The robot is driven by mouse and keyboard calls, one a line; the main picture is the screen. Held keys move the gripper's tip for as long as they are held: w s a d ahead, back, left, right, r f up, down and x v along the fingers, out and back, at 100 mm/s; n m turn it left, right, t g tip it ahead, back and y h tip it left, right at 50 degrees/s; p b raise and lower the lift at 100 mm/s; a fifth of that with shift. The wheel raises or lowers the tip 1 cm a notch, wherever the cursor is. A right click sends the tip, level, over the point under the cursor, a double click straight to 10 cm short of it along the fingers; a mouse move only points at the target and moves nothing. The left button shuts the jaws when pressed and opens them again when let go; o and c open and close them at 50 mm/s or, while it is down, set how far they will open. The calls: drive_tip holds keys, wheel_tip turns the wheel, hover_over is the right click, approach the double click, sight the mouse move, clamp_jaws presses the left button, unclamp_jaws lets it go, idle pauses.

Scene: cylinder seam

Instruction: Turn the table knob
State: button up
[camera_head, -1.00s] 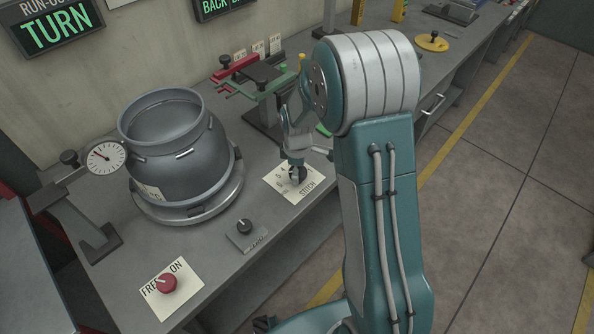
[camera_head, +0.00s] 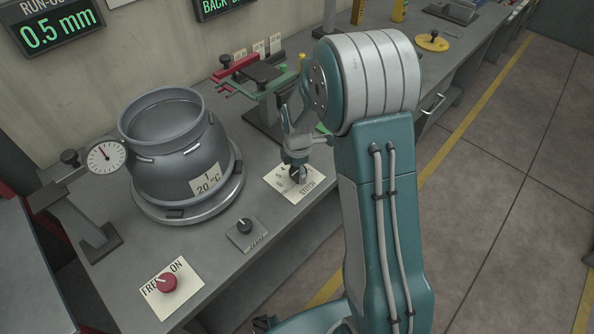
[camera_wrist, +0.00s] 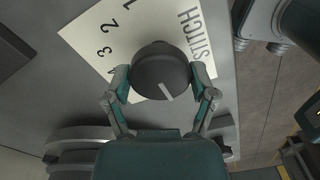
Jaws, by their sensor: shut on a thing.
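A round dark knob (camera_wrist: 160,68) with a white pointer line stands on a white card (camera_wrist: 95,35) printed with numbers and "STITCH". My gripper (camera_wrist: 160,80) is shut on this knob, one finger on each side. The pointer line faces toward my palm. In the head view my gripper (camera_head: 295,170) covers most of the knob, and the card (camera_head: 308,192) shows around it. A second dark knob (camera_head: 245,226) stands on a small grey plate closer to the front, apart from my gripper; its label is too small to read.
A grey cylinder vessel (camera_head: 175,150) labelled "1 20 °C" sits on a round turntable (camera_head: 190,214) beside a dial gauge (camera_head: 104,157). A red knob (camera_head: 166,282) is on a FREE/ON card. A green-and-red clamp fixture (camera_head: 262,85) stands behind my gripper. A display (camera_head: 55,27) reads 0.5 mm.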

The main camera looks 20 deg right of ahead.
drive_tip(key=shift+w+r, duration=0.1)
drive_tip(key=shift+w, duration=0.1)
drive_tip(key=o, duration=1)
drive_tip(key=shift+o, duration=0.2)
drive_tip(key=shift+d, duration=0.1)
drive_tip(key=shift+s, duration=0.1)
wheel_tip(320, 180, up, 12)
